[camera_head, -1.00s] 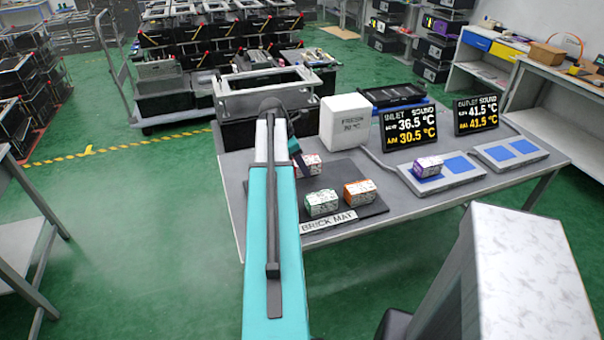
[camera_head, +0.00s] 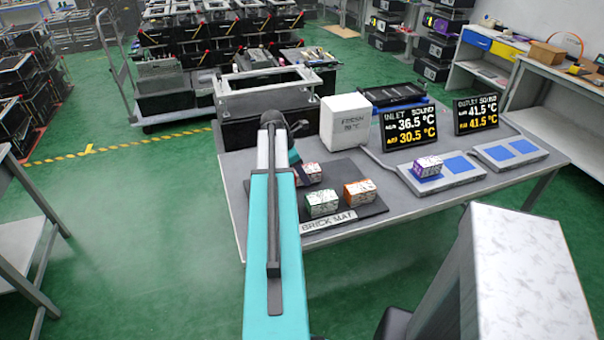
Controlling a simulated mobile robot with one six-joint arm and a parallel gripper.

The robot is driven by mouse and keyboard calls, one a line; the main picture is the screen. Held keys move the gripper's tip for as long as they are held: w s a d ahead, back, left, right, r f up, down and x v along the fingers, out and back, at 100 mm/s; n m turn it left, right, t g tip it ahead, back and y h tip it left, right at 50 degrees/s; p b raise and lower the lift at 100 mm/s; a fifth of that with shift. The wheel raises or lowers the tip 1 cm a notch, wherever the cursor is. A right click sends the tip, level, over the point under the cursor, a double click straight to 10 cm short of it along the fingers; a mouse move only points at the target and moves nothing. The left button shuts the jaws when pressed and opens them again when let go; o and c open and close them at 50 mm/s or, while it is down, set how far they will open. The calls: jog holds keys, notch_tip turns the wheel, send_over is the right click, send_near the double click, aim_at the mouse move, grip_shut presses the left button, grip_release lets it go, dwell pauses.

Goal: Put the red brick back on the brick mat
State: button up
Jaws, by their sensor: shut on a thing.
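The red brick (camera_head: 313,172), white-patterned with a red face, is at the back left part of the dark brick mat (camera_head: 345,174). My arm hides its left side. My gripper (camera_head: 301,174) is mostly hidden behind my teal arm and is shut on the red brick. I cannot tell whether the brick touches the mat or is just above it. A green brick (camera_head: 321,203) and an orange brick (camera_head: 360,193) sit on the mat in front and to the right of the red brick.
A white box (camera_head: 345,124) stands behind the mat. Two temperature displays (camera_head: 409,128) (camera_head: 477,114) stand to the right. A purple brick (camera_head: 427,167) sits on a grey plate with blue pads (camera_head: 459,165); another padded plate (camera_head: 512,152) lies right of it.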

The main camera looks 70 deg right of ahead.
jog(key=o, duration=1.4)
jog(key=shift+f, duration=0.1)
jog(key=shift+b+v, duration=0.85)
jog(key=shift+v, duration=5.25)
